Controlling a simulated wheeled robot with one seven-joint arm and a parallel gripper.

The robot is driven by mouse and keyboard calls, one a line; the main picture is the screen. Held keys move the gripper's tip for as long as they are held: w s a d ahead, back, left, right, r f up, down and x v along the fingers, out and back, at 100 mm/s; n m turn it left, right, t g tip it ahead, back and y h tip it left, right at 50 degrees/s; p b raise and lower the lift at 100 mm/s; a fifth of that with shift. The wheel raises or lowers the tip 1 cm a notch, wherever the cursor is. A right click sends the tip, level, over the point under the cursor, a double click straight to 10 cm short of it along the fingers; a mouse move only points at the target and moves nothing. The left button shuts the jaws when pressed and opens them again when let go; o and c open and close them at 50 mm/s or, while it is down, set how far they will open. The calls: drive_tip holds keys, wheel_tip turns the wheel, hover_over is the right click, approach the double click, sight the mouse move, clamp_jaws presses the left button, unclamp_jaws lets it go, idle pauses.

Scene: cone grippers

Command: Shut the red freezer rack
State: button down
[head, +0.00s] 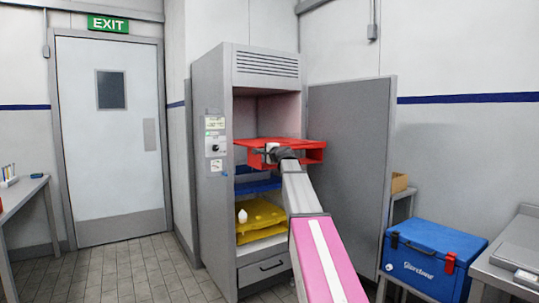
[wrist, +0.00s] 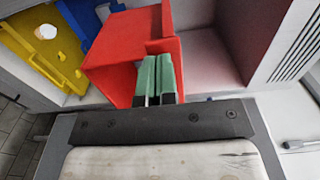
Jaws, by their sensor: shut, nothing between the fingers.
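The red freezer rack (head: 312,153) is at the upper middle of the open grey freezer (head: 214,205) and sticks out past the front opening. In the wrist view the red rack (wrist: 112,68) fills the middle, with an open-looking hollow side. My gripper (head: 264,154) is at the rack's front in the head view. In the wrist view its green fingers (wrist: 158,78) are closed together, with nothing between them, and overlap the red rack. I cannot tell whether they touch it. My arm hides part of the rack's front.
Blue (head: 256,186) and yellow (head: 262,218) racks sit below; a white item (head: 242,216) is on the yellow one. The freezer door (head: 350,160) stands wide open at right. A blue cooler box (head: 430,258) and a metal counter (head: 510,262) are at far right. Floor at left is clear.

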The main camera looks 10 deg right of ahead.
drive_tip(key=shift+w+a, duration=0.1)
drive_tip(key=shift+w, duration=0.15)
drive_tip(key=x, duration=2.7)
drive_tip(key=shift+w+f, duration=0.1)
drive_tip(key=shift+w, duration=0.15)
drive_tip(key=shift+s, duration=0.1)
